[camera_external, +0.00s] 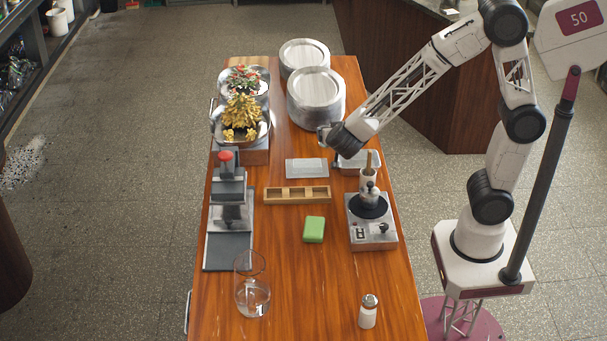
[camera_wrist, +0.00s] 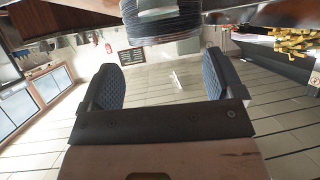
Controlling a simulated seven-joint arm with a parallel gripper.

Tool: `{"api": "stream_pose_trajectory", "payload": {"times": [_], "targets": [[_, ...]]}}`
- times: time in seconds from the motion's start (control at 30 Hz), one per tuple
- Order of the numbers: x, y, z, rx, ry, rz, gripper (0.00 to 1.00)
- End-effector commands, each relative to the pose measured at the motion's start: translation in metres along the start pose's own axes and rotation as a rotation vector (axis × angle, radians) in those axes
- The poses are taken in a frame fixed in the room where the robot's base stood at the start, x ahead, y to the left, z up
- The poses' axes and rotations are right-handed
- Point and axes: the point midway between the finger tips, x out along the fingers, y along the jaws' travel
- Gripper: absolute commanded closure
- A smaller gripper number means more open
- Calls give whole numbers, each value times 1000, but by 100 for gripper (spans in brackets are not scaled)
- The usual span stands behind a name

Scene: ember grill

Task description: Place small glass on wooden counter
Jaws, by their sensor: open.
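A clear glass (camera_external: 252,288) stands upright near the front left of the wooden counter (camera_external: 285,285), and it looks to hold a little clear liquid. My gripper (camera_external: 326,135) is at the far part of the counter, beside the stacked plates and well away from the glass. In the wrist view my gripper (camera_wrist: 165,82) is open, with two dark padded fingers wide apart and nothing between them. The glass does not show in the wrist view.
Stacked plates (camera_external: 315,96) stand by my gripper. Pans with yellow food (camera_external: 242,110), a press (camera_external: 230,190), a wooden holder (camera_external: 297,194), a green sponge (camera_external: 314,229), a small burner (camera_external: 371,222) and a shaker (camera_external: 368,312) occupy the counter. The front middle is clear.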

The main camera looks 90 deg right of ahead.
Motion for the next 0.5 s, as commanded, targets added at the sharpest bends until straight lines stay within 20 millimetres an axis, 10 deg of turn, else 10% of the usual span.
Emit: {"api": "stream_pose_trajectory", "payload": {"times": [0.5], "targets": [[-59, -43, -24, 9, -79, -468, 13]]}}
